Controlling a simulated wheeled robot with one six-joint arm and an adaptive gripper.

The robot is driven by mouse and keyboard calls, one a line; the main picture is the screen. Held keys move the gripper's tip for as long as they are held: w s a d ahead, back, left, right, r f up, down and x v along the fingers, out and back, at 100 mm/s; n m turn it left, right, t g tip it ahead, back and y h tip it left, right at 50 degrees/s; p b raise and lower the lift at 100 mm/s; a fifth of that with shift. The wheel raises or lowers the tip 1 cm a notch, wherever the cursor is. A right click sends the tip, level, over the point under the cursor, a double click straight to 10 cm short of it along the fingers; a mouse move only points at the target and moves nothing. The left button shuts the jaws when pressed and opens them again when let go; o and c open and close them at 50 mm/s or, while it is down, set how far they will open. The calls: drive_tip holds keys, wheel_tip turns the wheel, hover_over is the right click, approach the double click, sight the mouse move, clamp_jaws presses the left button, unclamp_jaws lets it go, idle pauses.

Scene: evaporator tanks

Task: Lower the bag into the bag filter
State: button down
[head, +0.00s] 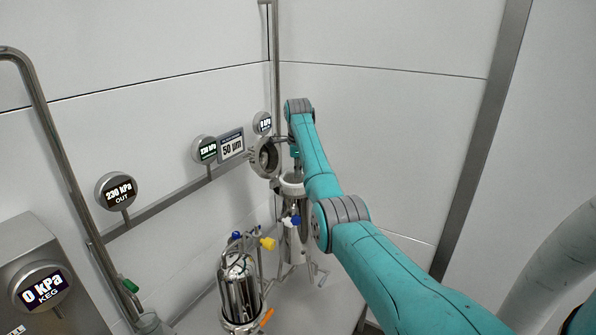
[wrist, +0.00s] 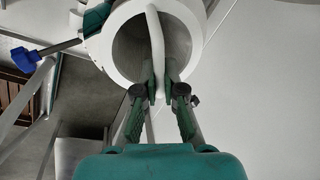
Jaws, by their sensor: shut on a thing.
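My gripper (wrist: 160,92) is shut on the pale curved handle of the bag (wrist: 198,22) in the wrist view. The bag's round white rim lies around a grey, empty-looking opening, and the handle runs across it. In the head view my gripper is mostly hidden by the wrist and arm. The bag filter (head: 291,188) stands upright below it, with its round lid (head: 265,158) swung open to the left. A pale ring shows at the filter's mouth. I cannot tell how deep the bag sits in the housing.
A steel vessel (head: 240,292) with valves and a yellow fitting stands in front of the filter. Gauges, including the 230 kPa OUT gauge (head: 116,191), and a 50 µm sign (head: 231,146) line the left wall. A blue-handled valve (wrist: 22,60) sits beside the bag's rim.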

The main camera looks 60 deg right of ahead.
sight(298, 182)
drive_tip(key=shift+f, duration=2.65)
drive_tip(key=c, duration=1.2)
unclamp_jaws()
drive_tip(key=shift+r, duration=0.1)
drive_tip(key=shift+r, duration=3.45)
drive_tip(key=shift+s, duration=0.1)
